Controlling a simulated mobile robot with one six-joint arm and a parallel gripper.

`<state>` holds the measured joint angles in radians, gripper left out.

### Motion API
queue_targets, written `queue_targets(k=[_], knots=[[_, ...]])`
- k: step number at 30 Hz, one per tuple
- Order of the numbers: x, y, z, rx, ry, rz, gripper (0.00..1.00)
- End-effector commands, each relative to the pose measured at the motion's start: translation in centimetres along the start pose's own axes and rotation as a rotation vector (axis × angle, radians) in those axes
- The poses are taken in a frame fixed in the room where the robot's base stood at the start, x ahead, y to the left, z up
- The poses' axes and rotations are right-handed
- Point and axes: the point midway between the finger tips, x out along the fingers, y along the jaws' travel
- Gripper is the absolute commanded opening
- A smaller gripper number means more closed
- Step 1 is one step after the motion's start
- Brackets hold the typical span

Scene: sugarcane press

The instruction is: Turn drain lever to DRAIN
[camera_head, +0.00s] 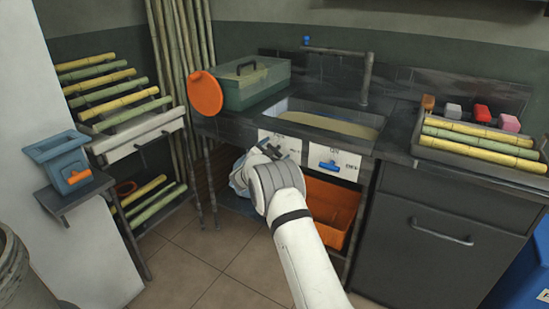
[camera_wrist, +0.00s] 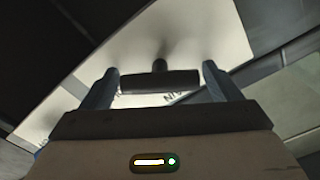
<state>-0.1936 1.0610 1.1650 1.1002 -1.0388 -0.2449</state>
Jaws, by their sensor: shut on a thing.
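The drain lever (camera_wrist: 160,82) is a dark bar on a short stem in the wrist view. It stands out from a white label plate (camera_wrist: 185,45) with partly hidden lettering ending in "IN". My gripper (camera_wrist: 160,70) has one finger at each end of the bar and is shut on it. In the head view my gripper (camera_head: 266,150) is at the left white panel (camera_head: 280,142) on the sink front and hides the lever there. The lever's exact setting cannot be read.
A second white panel with a blue lever (camera_head: 329,165) is just right of my gripper. The sink basin (camera_head: 325,122) is above, and an orange crate (camera_head: 330,205) is below. An orange disc (camera_head: 205,93) hangs at the counter's left end. The floor in front is clear.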

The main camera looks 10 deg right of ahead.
Motion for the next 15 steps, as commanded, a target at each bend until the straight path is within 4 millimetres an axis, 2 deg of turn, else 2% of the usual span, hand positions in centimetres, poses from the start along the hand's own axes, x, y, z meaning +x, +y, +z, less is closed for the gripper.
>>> queue_targets(k=[1, 15], knots=[[-0.04, 0.28, 0.48, 0.045, 0.000, 0.000, 0.61], [-0.07, 0.37, 0.55, 0.492, -0.001, 0.000, 0.61]])
